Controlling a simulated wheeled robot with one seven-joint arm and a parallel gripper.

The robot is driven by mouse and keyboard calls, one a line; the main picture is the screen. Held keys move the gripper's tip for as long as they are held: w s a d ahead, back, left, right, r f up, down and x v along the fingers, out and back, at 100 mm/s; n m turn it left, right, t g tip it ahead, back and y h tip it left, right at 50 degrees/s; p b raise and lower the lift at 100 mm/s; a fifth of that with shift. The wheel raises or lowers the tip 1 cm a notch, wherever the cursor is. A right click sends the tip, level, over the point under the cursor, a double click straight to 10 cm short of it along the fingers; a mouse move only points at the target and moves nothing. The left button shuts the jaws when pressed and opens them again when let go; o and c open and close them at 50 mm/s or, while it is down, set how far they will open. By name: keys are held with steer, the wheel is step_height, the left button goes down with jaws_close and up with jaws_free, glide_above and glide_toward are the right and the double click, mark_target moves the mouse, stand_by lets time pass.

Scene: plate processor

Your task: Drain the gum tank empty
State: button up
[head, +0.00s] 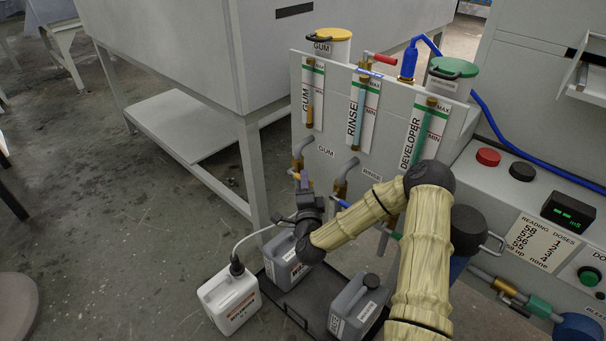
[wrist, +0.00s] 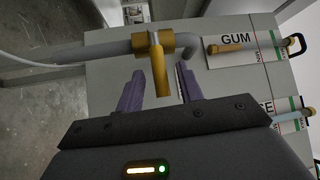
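The gum tank has a yellow lid (head: 333,35) and stands at the back left of the machine. Its GUM gauge (head: 312,94) shows an amber column in the lower part of the tube; this gauge also shows in the wrist view (wrist: 228,47). The brass gum drain valve (wrist: 153,43) has a yellow lever (wrist: 160,70) pointing toward my gripper, across the pipe. My gripper (wrist: 160,76) is open, with the lever between its purple fingers and gaps visible on both sides.
A pale hose (head: 258,234) runs into a white jug (head: 232,299) on the floor. Grey jugs (head: 284,262) (head: 357,305) stand on a black tray (head: 305,303). The rinse outlet (head: 345,170) is right of my gripper. A cabinet (head: 180,50) stands behind.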

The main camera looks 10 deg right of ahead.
steer(key=shift+w+d+r, duration=0.1)
steer(key=shift+w, duration=0.7)
jaws_close()
